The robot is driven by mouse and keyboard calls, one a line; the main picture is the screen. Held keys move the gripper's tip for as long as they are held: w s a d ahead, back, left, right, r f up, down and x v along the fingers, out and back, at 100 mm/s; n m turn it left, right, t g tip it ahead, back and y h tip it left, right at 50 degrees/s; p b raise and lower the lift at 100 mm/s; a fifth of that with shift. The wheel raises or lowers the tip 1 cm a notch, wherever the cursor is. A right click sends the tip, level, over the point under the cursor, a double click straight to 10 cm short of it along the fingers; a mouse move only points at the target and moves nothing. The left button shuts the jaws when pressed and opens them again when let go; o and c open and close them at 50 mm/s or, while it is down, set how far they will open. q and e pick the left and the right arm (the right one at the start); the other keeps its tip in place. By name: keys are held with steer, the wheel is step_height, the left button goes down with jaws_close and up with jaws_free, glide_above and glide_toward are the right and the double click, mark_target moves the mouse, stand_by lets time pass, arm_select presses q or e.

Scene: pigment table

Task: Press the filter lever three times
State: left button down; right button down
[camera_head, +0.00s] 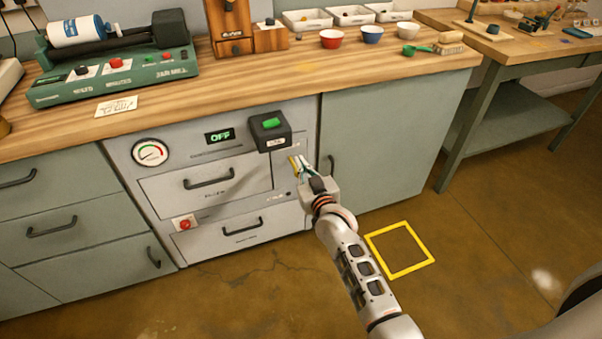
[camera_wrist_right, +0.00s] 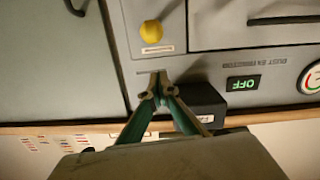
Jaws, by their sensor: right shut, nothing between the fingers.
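A black box with a green top piece (camera_head: 271,124) juts from the front of the grey cabinet, beside a lit display reading OFF (camera_head: 220,135). I take it for the filter lever; its small label is too small to read. The box also shows in the wrist view (camera_wrist_right: 200,98), which is upside down. My right gripper (camera_head: 300,166) is shut and empty, just below and right of the box in the head view. In the wrist view its fingertips (camera_wrist_right: 158,82) meet beside the box; contact cannot be told. My left gripper is not in view.
A yellow knob (camera_wrist_right: 151,32) is on the panel near the fingertips. The cabinet has a gauge (camera_head: 150,152), a red button (camera_head: 185,224) and drawer handles. The wooden worktop (camera_head: 330,75) overhangs above, bearing a green jar mill (camera_head: 115,78) and bowls. The floor in front is clear.

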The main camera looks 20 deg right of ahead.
arm_select(q)
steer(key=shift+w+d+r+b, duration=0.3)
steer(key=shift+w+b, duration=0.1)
steer(key=shift+b, duration=0.15)
arm_select(e)
steer(key=f, duration=0.4)
steer(key=shift+w+d, duration=0.15)
steer(key=shift+d, duration=0.1)
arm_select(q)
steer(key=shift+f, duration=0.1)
